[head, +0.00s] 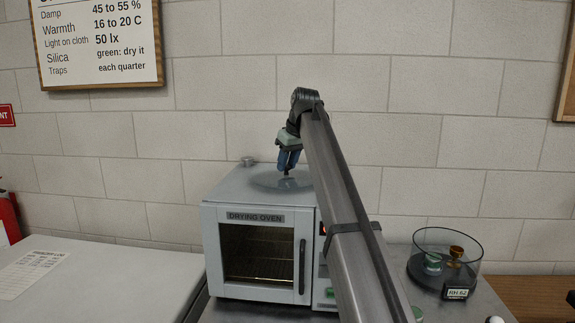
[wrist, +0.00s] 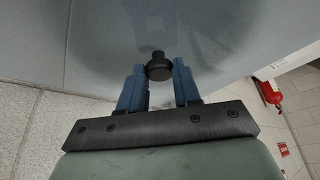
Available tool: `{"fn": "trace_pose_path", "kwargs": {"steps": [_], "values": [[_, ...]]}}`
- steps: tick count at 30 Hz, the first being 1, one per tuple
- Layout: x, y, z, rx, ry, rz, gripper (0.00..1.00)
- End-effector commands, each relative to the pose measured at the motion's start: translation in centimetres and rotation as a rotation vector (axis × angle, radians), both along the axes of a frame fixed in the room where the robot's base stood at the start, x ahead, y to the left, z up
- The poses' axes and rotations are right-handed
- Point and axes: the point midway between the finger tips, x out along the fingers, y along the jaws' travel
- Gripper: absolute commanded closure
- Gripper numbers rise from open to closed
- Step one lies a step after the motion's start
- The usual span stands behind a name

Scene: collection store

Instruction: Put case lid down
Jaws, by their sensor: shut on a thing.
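The case lid (head: 268,181) is a clear round disc with a dark knob (wrist: 159,67). It is at the drying oven's top in the head view; I cannot tell whether it rests there or hovers just above. My gripper (head: 287,171) points down over the lid, its blue fingers shut on the knob. In the wrist view my gripper (wrist: 158,80) has the knob between its fingertips, and the clear disc (wrist: 215,55) spreads beyond. The round glass case (head: 417,262) stands at the right, open on top, with a green-and-white item and a brass-coloured cup inside.
The drying oven (head: 302,245) has a glass door and a dark handle. A small grey knob or fitting (head: 248,161) is at its back left. A pale worktop with a paper sheet (head: 32,273) lies left. A label (head: 457,294) is at the case's front. A red extinguisher (head: 8,216) is far left.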

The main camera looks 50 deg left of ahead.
Motion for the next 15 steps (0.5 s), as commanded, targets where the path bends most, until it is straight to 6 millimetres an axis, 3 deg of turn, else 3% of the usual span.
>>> {"fn": "trace_pose_path", "kwargs": {"steps": [14, 15], "values": [[0.0, 0.0, -1.0, 0.001, 0.0, 0.0, 1.0], [0.01, 0.01, -0.97, 0.0, 0.0, 0.0, 0.64]]}}
